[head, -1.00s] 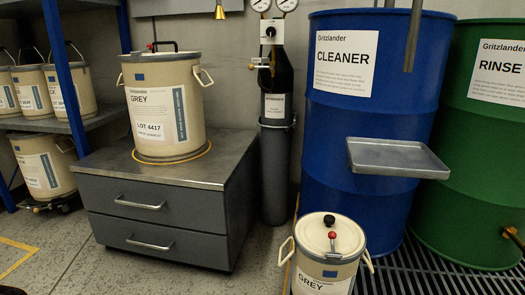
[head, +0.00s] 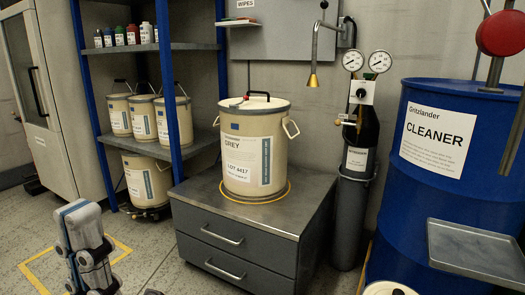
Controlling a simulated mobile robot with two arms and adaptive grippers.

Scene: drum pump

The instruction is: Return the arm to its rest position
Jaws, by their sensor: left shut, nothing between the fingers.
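My left gripper (head: 80,222) shows at the lower left of the head view, grey with pale finger parts. It is upright in the picture, above the floor, with its fingers together and nothing seen between them. It looks clear of the shelf and the drawer cabinet. The rest of my left arm is mostly below the picture edge. My right gripper is not in view.
A cream GREY drum (head: 253,150) stands on the drawer cabinet (head: 250,245). A blue shelf (head: 163,70) holds more drums. A gas cylinder (head: 352,210), a blue CLEANER drum (head: 430,190) and a metal tray (head: 475,250) are on the right. Floor between gripper and cabinet is clear.

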